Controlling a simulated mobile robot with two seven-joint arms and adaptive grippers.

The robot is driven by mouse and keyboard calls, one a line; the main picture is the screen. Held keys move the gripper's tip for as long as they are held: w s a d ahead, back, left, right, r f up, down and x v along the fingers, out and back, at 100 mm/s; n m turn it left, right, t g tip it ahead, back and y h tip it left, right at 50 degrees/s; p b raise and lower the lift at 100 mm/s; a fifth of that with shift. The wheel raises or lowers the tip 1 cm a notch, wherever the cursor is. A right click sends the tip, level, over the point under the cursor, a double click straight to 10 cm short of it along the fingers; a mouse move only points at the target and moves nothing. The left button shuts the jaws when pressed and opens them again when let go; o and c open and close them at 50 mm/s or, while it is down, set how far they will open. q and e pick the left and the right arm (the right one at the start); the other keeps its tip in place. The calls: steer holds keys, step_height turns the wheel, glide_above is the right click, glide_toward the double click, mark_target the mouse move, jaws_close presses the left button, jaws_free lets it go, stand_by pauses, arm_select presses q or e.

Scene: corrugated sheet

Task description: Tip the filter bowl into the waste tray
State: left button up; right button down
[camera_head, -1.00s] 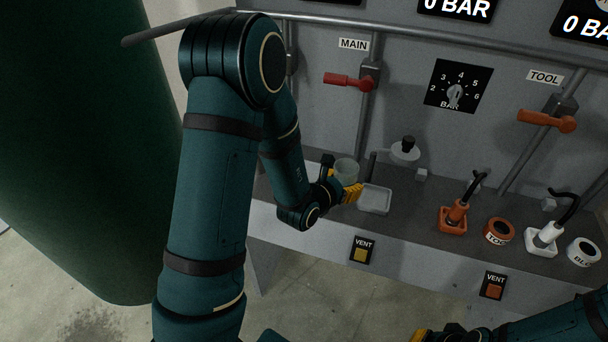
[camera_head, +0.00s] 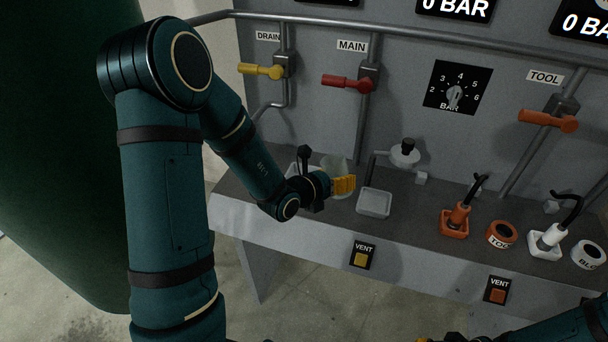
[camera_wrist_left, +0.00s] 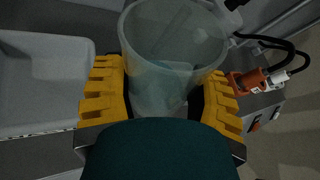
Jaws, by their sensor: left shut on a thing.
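My left gripper (camera_head: 342,184) is shut on the filter bowl (camera_head: 334,164), a clear, translucent cup. In the left wrist view the bowl (camera_wrist_left: 172,45) sits between the yellow fingers (camera_wrist_left: 165,95), its round mouth showing; it looks roughly upright. A broad pale tray, which looks like the waste tray (camera_wrist_left: 45,85), lies left of the bowl in the left wrist view. In the head view only part of this tray (camera_head: 300,170) shows behind my left wrist. My right gripper (camera_head: 428,339) barely shows at the bottom edge; its fingers are cut off.
A small square dish (camera_head: 374,203) stands on the bench right of my left gripper. Behind it is a grey fitting with a black knob (camera_head: 405,152). Orange (camera_head: 456,216) and white (camera_head: 546,238) hose tools stand further right. A yellow drain valve (camera_head: 262,71) and red main valve (camera_head: 347,83) are on the panel.

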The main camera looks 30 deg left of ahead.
arm_select(q)
steer(key=shift+a+r+n+h+p, duration=0.4)
steer(key=shift+a+r+n+p, duration=0.1)
steer(key=shift+n+p, duration=0.15)
steer(key=shift+a+r+n+h+p, duration=0.35)
steer(key=shift+a+n+p, duration=0.2)
steer(key=shift+p, duration=0.25)
steer(key=shift+f, duration=0.25)
steer(key=shift+w+f+n+h, duration=0.1)
steer(key=shift+f+n+h, duration=0.05)
steer(key=shift+n+h, duration=0.3)
steer(key=shift+t, duration=0.3)
steer(key=shift+r+n+p, duration=0.35)
steer(key=shift+r+n, duration=0.1)
steer(key=shift+n, duration=0.4)
steer(key=shift+d+f+n+t+h+b, duration=0.1)
steer(key=shift+f+n+t+h+b, duration=0.25)
steer(key=shift+n+h, duration=0.2)
steer(key=shift+r+n, duration=0.45)
steer(key=shift+n, duration=0.3)
